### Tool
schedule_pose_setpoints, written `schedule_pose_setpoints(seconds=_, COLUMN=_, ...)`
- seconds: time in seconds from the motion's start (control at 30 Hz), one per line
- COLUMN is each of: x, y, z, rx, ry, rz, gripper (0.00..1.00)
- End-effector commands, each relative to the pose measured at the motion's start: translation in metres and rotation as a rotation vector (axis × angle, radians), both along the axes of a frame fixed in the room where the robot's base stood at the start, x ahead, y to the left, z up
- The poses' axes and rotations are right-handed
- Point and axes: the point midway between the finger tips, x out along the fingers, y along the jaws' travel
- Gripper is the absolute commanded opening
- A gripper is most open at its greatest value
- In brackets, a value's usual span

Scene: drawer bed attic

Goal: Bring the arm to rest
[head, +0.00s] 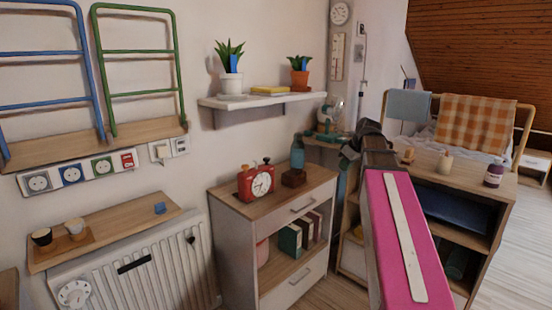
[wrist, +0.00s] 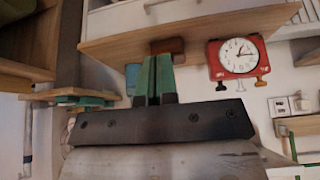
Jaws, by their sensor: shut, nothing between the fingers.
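My gripper (head: 352,152) shows in the head view at the end of my pink arm, in front of the gap between the drawer cabinet and the bed-side shelf unit. In the wrist view its two green fingers (wrist: 156,78) are close together with nothing held between them. The wrist picture appears upside down. My gripper is to the right of the red alarm clock (head: 257,182) and the blue bottle (head: 297,152), which stand on the drawer cabinet (head: 225,192). The clock also shows in the wrist view (wrist: 218,72).
A wall shelf (head: 258,101) with potted plants is above the cabinet. A radiator (head: 150,275) is at lower left. The shelf unit (head: 478,185) at right carries a purple bottle (head: 494,174). Open floor (head: 518,240) shows at far right.

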Motion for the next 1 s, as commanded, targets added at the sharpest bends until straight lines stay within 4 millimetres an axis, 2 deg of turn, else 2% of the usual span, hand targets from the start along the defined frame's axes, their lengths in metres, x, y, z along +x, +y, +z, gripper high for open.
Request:
schedule_pose_setpoints(seconds=0.27, x=-0.011, y=0.012, z=-0.054, rx=0.0, ry=0.077, rz=-0.09, gripper=0.0)
schedule_pose_setpoints(seconds=0.47, x=-0.03, y=0.026, z=-0.117, rx=-0.011, ry=0.167, rz=-0.207, gripper=0.0)
schedule_pose_setpoints(seconds=0.7, x=-0.064, y=0.043, z=-0.2, rx=-0.042, ry=0.277, rz=-0.37, gripper=0.0)
schedule_pose_setpoints(seconds=1.0, x=-0.12, y=0.062, z=-0.29, rx=-0.104, ry=0.384, rz=-0.562, gripper=0.0)
